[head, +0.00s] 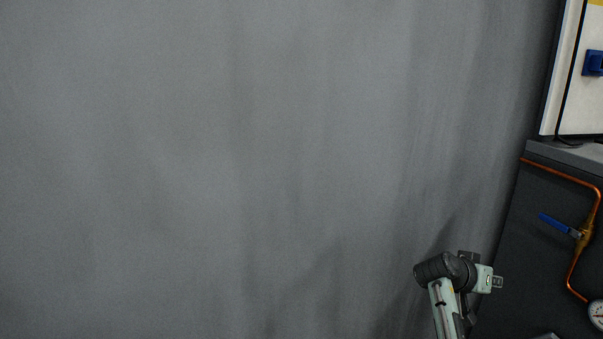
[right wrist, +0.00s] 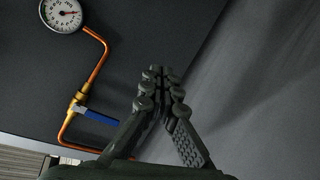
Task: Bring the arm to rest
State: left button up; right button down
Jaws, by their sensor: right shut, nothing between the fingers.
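My right gripper (right wrist: 161,82) shows in the right wrist view with its dark fingers closed together and nothing between them. The fingertips are in front of a dark panel (right wrist: 150,35), close to its edge in the picture. In the head view my right arm (head: 447,300) rises from the bottom edge at the lower right, bent at the top. The gripper's fingers are hard to make out there. My left gripper is in neither view.
The dark cabinet (head: 535,210) at the right carries a copper pipe (head: 568,176), a valve with a blue handle (head: 556,224) and a round gauge (head: 597,313). A white panel (head: 580,95) stands above it. The grey surface (head: 220,150) to the left is bare.

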jog(key=s+a+f+n+y, duration=0.2)
jog(key=s+a+f, duration=0.1)
jog(key=s+f, duration=0.15)
jog(key=s+a+f+n+y+p, duration=0.1)
jog(key=s+a+f+n, duration=0.15)
jog(key=f, duration=0.35)
jog(key=s+a+f+n+y, duration=0.2)
jog(key=s+f, duration=0.2)
jog(key=f, duration=0.1)
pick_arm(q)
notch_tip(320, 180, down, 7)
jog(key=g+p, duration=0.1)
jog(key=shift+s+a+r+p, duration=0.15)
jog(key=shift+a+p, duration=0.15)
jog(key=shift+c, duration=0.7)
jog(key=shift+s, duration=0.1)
pick_arm(e)
jog(key=s+a+f+n+y, duration=0.2)
jog(key=s+a+f, duration=0.2)
jog(key=s, duration=0.5)
jog(key=s+a+f+n+g+y, duration=0.1)
jog(key=s+a+f+n+y, duration=0.1)
jog(key=s+a+f, duration=0.3)
jog(key=s+a+y, duration=0.1)
jog(key=s+a, duration=0.2)
jog(key=shift+s+a, duration=0.4)
